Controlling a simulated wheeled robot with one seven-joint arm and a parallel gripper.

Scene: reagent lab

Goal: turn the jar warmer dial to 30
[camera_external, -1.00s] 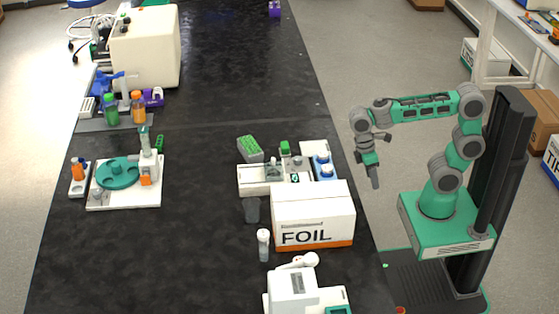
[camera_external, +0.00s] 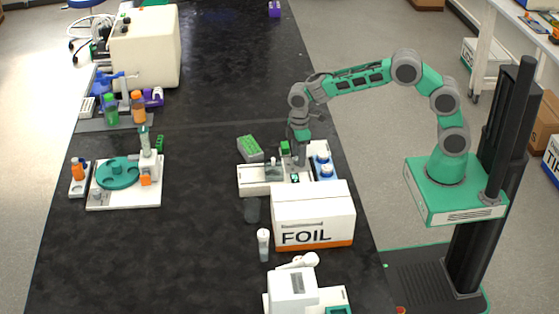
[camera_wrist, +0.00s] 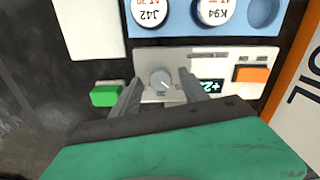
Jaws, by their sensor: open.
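The jar warmer (camera_external: 262,188) is a white unit with a blue jar block (camera_external: 323,166) at its right. In the wrist view the dial (camera_wrist: 161,82) is a round grey knob with a light pointer line, on the white panel. My gripper (camera_wrist: 160,90) is open, with one finger on each side of the dial; I cannot tell whether they touch it. A small display (camera_wrist: 211,87) shows digits starting with "+2", partly hidden by the right finger. In the external view my gripper (camera_external: 299,162) points down over the warmer and hides the dial.
The FOIL box (camera_external: 313,217) stands just in front of the warmer. Two white-lidded jars, J42 (camera_wrist: 149,12) and K94 (camera_wrist: 214,11), sit in the block. Open bench lies to the left.

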